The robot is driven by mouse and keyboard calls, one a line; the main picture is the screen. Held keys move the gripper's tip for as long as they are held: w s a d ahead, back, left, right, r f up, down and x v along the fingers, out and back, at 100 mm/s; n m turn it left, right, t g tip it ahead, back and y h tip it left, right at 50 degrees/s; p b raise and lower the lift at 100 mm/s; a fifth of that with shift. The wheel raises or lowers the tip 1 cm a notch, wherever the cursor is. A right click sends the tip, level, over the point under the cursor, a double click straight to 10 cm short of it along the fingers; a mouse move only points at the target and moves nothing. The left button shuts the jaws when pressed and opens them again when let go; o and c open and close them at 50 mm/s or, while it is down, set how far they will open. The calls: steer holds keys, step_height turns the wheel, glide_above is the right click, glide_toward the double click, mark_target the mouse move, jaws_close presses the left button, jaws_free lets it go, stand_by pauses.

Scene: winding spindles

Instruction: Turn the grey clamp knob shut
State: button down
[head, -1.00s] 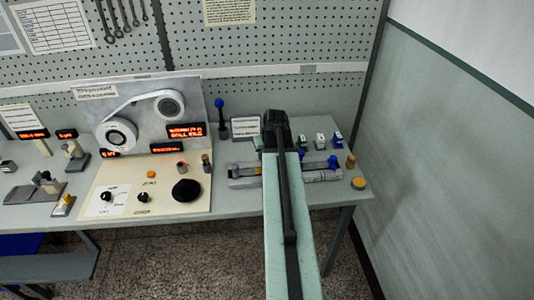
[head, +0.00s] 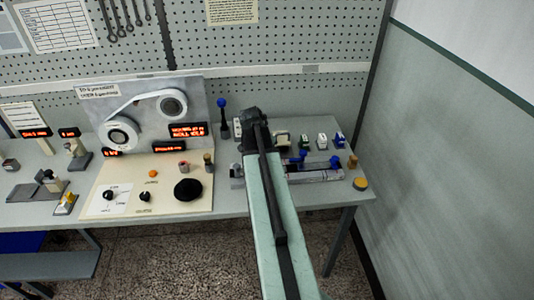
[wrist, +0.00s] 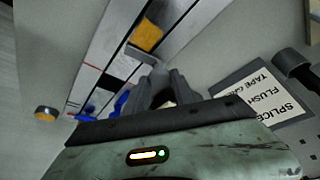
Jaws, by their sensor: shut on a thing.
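My gripper (wrist: 168,86) shows in the wrist view with its dark grey fingers close together beside the light splicing rail (wrist: 97,62). It is shut on a small grey part, which I take for the grey clamp knob; the fingers and wrist hide most of it, so its turn angle cannot be read. A grey bar (wrist: 139,55) crosses the rail just ahead of the fingers, beside an orange-yellow piece (wrist: 147,35). In the head view my arm covers the gripper and the rail's left part; the rail's right part (head: 318,176) is visible.
Blue knobs (head: 300,157) stand along the rail. A yellow button (head: 360,183) is at the bench's right end. Small coloured blocks (head: 321,140) stand behind the rail. A blue-topped lever (head: 222,103) rises to the left. The reel panel (head: 150,118) and its controls are farther left.

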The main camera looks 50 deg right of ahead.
steer(key=shift+m+g, duration=0.3)
steer(key=shift+m, duration=0.3)
steer(key=c, duration=1.1)
jaws_free()
steer(key=shift+d, duration=0.1)
steer(key=p+v, duration=0.7)
steer(key=shift+a+r, duration=0.25)
steer(key=shift+r, duration=0.1)
